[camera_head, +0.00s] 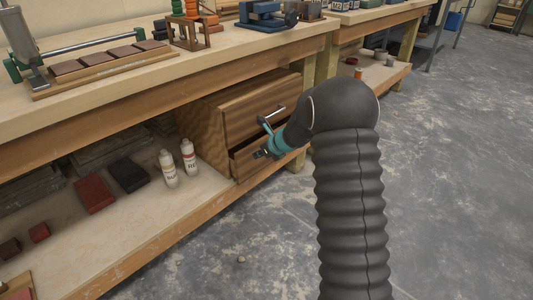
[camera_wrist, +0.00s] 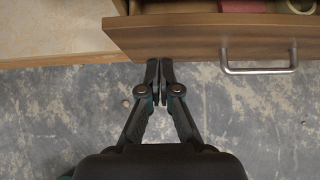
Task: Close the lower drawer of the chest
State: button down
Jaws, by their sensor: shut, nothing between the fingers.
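The wooden chest (camera_head: 203,131) stands on the bench's lower shelf, and its upper drawer (camera_head: 250,108) looks shut. The lower drawer (camera_head: 247,164) is pulled out, with a dark gap above its front. In the wrist view the lower drawer's front (camera_wrist: 200,37) runs across the top, with a metal handle (camera_wrist: 258,70) at right. A red item (camera_wrist: 242,5) and part of a pale roll (camera_wrist: 301,5) lie inside. My gripper (camera_wrist: 159,69) is shut and empty, its fingertips close to the drawer front, left of the handle. Contact cannot be told. In the head view my gripper (camera_head: 262,154) partly covers the drawer.
Two white bottles (camera_head: 168,168) stand on the lower shelf left of the chest, near a red block (camera_head: 95,195) and a dark block (camera_head: 128,174). The bench top (camera_head: 110,85) overhangs the chest. The grey floor (camera_head: 440,180) at right is mostly clear.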

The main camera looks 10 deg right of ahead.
aim_at(248, 152)
jog(key=shift+w+a+r, duration=0.1)
jog(key=shift+w+a, duration=0.35)
jog(key=shift+w, duration=0.15)
jog(key=shift+w+a+r, duration=0.1)
jog(key=shift+w+a, duration=0.3)
jog(key=shift+w, duration=0.2)
